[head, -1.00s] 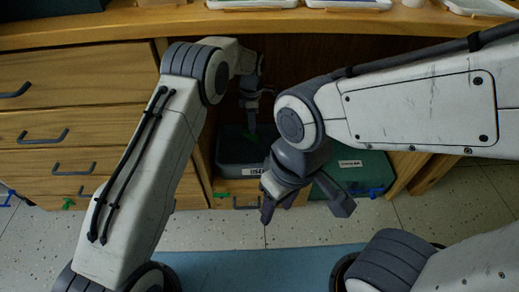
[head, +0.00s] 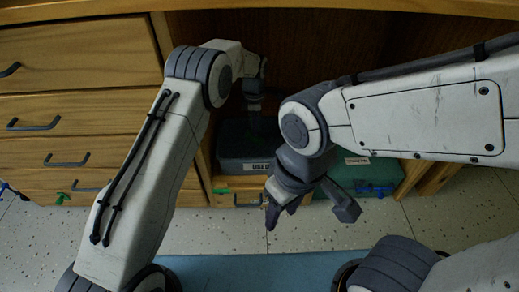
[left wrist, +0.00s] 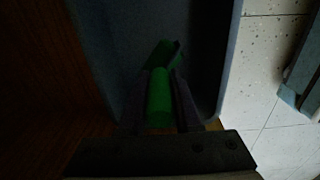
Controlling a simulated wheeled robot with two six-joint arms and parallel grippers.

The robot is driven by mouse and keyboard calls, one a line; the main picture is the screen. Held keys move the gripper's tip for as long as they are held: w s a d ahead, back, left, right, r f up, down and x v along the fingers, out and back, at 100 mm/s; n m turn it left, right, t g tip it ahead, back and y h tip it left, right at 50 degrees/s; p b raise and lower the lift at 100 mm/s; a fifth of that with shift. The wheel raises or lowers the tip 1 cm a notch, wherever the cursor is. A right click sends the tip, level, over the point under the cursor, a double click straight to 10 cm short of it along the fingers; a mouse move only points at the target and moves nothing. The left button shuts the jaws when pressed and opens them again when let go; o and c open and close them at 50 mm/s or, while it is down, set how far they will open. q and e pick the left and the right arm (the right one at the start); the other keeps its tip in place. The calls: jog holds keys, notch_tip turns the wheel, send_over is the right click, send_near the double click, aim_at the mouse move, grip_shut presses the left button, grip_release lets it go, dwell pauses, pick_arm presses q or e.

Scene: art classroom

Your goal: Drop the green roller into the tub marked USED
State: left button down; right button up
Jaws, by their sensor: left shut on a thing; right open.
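The grey tub marked USED (head: 238,166) stands under the worktop, its label facing me. My left gripper (head: 254,118) points down over the tub's opening. In the left wrist view the left gripper (left wrist: 160,100) is shut on the green roller (left wrist: 159,98), with a finger on each side of it. A second green part (left wrist: 164,56) shows just beyond the fingertips; I cannot tell whether it belongs to the roller. The tub's wall (left wrist: 232,60) also shows in that view, to the right. My right gripper (head: 306,212) is open and empty, in front of the tubs.
A dark green tub (head: 350,180) with a white label stands to the right of the grey one, partly hidden by my right arm. Wooden drawers (head: 75,110) with handles are at the left. The worktop edge (head: 370,6) overhangs above. Speckled floor (head: 225,235) is clear in front.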

pick_arm(q)
jog(key=c, duration=0.5)
grip_release()
